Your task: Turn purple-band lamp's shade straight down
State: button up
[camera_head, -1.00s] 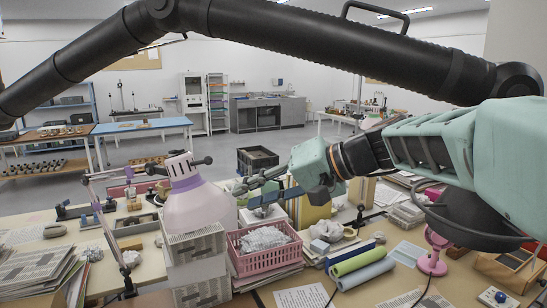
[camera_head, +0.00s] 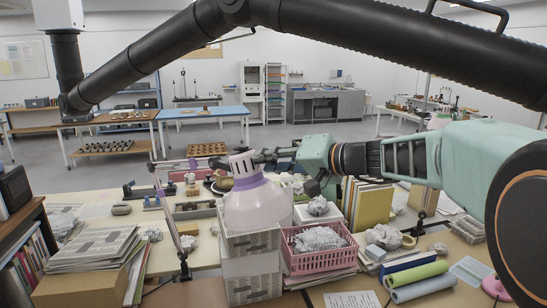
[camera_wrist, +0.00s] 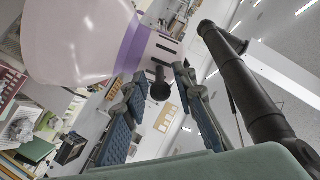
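The purple-band lamp's pale pink shade (camera_head: 255,208) stands in the middle of the head view, its wide end low and its top leaning slightly left. The purple band (camera_head: 247,183) runs around its upper part. My gripper (camera_head: 268,157) reaches in from the right to the lamp's top, its fingers partly lost against the dark fittings there. In the wrist view the shade (camera_wrist: 75,38) fills the upper left. A dark round knob (camera_wrist: 160,90) on a short stem shows between my open, spread fingers (camera_wrist: 158,76). I cannot tell whether either finger touches it.
White printed boxes (camera_head: 250,268) stand under the shade. A pink basket (camera_head: 318,262) of crumpled white material is to their right, with upright books (camera_head: 368,205) behind. The lamp's thin arm (camera_head: 172,225) rises at left. Green and blue rolls (camera_head: 418,280) lie front right.

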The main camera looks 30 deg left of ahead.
jog(key=shift+w+a+f, duration=0.1)
jog(key=shift+a+f, duration=0.05)
jog(key=shift+a, duration=0.35)
grip_shut()
